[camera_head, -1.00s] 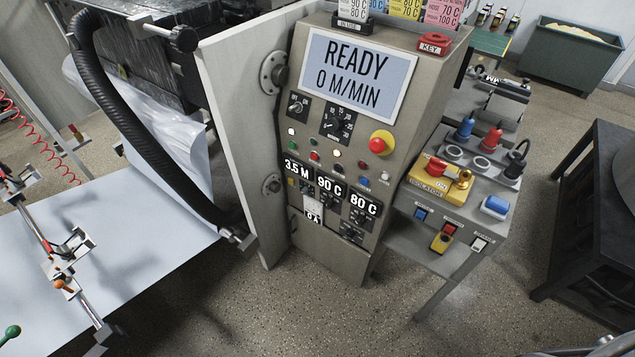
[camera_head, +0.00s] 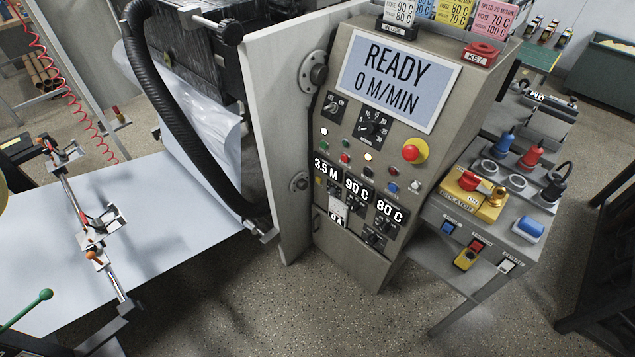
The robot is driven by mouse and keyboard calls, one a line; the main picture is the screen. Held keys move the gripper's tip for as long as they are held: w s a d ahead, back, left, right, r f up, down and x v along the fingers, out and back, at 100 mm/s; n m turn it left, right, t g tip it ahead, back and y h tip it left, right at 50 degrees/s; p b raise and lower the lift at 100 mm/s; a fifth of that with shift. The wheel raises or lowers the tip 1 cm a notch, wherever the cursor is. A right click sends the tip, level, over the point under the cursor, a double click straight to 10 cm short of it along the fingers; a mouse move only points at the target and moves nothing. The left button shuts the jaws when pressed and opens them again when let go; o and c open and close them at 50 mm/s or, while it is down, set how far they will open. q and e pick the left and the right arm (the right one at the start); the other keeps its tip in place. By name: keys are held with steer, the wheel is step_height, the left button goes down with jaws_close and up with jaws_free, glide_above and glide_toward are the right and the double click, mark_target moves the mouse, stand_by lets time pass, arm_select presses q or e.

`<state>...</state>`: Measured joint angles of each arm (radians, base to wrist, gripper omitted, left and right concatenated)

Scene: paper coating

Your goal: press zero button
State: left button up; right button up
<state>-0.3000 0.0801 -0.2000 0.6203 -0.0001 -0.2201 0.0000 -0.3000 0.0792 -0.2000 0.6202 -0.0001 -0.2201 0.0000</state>
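The grey control cabinet (camera_head: 352,262) stands in the middle, its sloped panel facing me. Its screen (camera_head: 398,80) reads "READY 0 M/MIN". Below are small push buttons: a green button (camera_head: 346,143), a red button (camera_head: 344,158), a blue button (camera_head: 393,188) and a whitish button (camera_head: 416,186), among several others. Their labels are too small to read, so I cannot tell which is the zero button. Displays below read "3.5 M" (camera_head: 327,170), "90 C" (camera_head: 357,190) and "80 C" (camera_head: 391,213). Neither of my grippers is in view.
A red emergency knob (camera_head: 411,152) juts from the panel's right side. A side shelf at right carries a yellow isolator box (camera_head: 466,198) and several plugs. A black hose (camera_head: 170,105) and a white sheet (camera_head: 160,225) lie left. The floor in front is clear.

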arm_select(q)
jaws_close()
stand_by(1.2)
